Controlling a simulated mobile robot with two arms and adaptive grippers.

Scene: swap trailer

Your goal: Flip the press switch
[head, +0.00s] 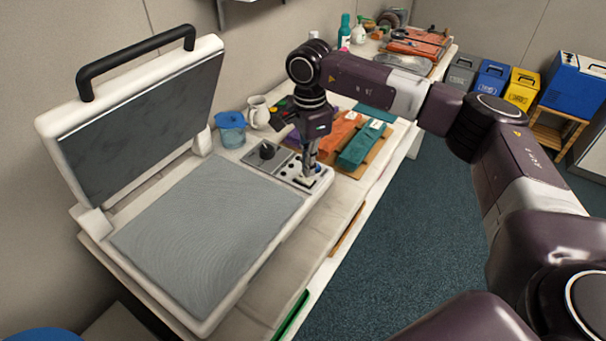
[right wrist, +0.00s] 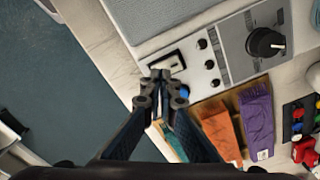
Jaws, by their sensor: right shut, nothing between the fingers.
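The heat press (head: 200,235) stands on the table with its lid (head: 140,115) raised. Its control panel (head: 280,163) is at the far right corner, with a black knob (head: 267,150). In the right wrist view the panel carries a pale switch in a dark frame (right wrist: 170,60), the knob (right wrist: 265,43), several small black knobs and a blue button (right wrist: 184,91). My right gripper (head: 309,168) points down at the panel. Its closed, empty fingertips (right wrist: 162,76) are right by the switch and overlap its near edge; I cannot tell whether they touch. My left gripper is out of view.
Folded orange cloth (head: 338,133) and teal cloth (head: 360,145) lie on a board beyond the press. A blue cup (head: 230,129) and a white mug (head: 258,112) stand behind the panel. Colored bins (head: 520,90) stand across the open floor.

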